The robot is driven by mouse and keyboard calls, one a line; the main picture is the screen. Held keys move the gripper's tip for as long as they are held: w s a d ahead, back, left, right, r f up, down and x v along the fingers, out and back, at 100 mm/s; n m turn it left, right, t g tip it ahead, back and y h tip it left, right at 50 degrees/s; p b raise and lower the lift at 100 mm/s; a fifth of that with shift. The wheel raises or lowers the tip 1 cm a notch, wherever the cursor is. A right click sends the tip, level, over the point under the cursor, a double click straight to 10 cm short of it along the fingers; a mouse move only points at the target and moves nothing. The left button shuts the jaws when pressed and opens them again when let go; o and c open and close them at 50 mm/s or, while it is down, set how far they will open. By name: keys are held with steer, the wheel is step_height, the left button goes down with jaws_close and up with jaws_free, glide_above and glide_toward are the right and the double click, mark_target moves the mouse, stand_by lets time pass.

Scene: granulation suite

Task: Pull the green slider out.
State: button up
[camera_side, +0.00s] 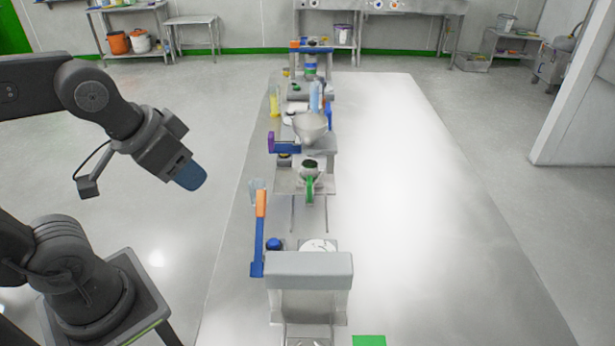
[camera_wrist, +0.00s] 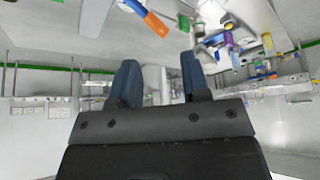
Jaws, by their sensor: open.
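A green part (camera_side: 310,190), which looks like the slider, sits at the front of the metal stand below the funnel, in the middle of the bench. My gripper (camera_side: 191,177) is left of the bench, well apart from the green part, and touches nothing. In the wrist view its two blue fingers (camera_wrist: 158,75) stand apart with nothing between them. How the slider sits in its mount is too small to tell.
A metal funnel (camera_side: 311,125) stands above the green part, with a purple-ended blue bar (camera_side: 284,149) beside it. An orange and blue lever (camera_side: 259,232) rises nearer my arm. A grey block (camera_side: 309,270) is in front. The bench's right side (camera_side: 420,200) is clear.

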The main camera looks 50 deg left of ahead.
steer(key=w+a+n, duration=0.1)
steer(key=w+n, duration=0.1)
steer(key=w, duration=0.5)
steer(key=n+g+y, duration=0.2)
steer(key=n+y, duration=0.1)
steer(key=n, duration=0.4)
glide_above(309, 181)
steer(key=s+d, duration=0.3)
step_height(309, 181, down, 14)
steer(key=x, duration=1.3)
steer(key=shift+s+a+f, duration=0.1)
steer(key=shift+a+f, duration=0.05)
steer(key=shift+f, duration=0.3)
jaws_close()
